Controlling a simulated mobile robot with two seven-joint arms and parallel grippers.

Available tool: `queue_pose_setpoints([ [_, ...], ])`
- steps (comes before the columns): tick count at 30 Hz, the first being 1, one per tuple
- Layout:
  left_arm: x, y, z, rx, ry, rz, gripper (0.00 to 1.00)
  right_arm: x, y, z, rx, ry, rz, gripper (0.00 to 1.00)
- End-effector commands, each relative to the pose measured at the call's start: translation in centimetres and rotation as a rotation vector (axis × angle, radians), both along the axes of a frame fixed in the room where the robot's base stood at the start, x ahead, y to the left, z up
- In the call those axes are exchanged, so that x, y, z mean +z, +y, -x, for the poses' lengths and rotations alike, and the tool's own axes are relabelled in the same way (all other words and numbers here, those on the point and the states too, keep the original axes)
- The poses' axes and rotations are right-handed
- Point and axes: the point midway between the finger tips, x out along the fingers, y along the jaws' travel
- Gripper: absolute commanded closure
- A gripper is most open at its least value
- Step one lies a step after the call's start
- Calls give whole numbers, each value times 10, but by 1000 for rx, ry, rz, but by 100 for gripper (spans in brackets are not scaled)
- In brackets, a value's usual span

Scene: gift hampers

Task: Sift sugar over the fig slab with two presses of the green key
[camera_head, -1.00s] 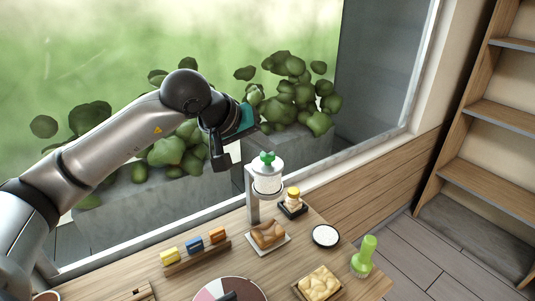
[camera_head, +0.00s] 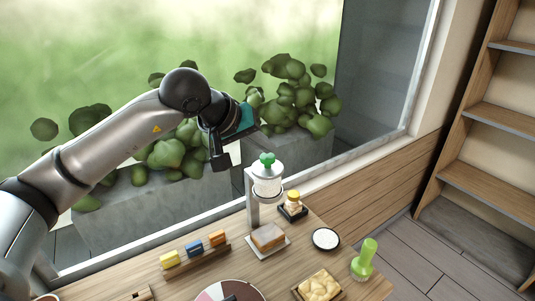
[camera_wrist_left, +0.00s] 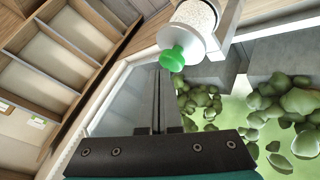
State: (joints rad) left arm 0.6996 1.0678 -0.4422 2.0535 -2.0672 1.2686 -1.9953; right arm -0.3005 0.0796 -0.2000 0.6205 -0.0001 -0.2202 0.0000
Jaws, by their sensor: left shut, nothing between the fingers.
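The green key (camera_head: 268,159) sits on top of the white sugar dispenser (camera_head: 267,185), which stands on a grey post. Below it, the fig slab (camera_head: 268,238) lies on a white plate, with a pale grey-white layer on its top and brown sides. My left gripper (camera_head: 222,160) is shut and empty, left of the key and apart from it in the head view. In the left wrist view the shut fingers (camera_wrist_left: 158,80) point up close below the green key (camera_wrist_left: 172,58); I cannot tell whether they touch. My right gripper is not in view.
A small yellow-topped stack (camera_head: 293,206), a white round dish (camera_head: 326,239), a green bottle-shaped item (camera_head: 364,259) and a tray of pale pastry (camera_head: 320,286) are to the right. A window is behind.

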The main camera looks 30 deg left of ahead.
Motion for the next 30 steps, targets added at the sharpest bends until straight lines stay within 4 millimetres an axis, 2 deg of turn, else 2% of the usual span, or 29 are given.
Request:
queue_pose_setpoints([
  [18,59,0,0,1,-1,0,100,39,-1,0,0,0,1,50],
  [30,59,0,0,0,0,0,100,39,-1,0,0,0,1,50],
])
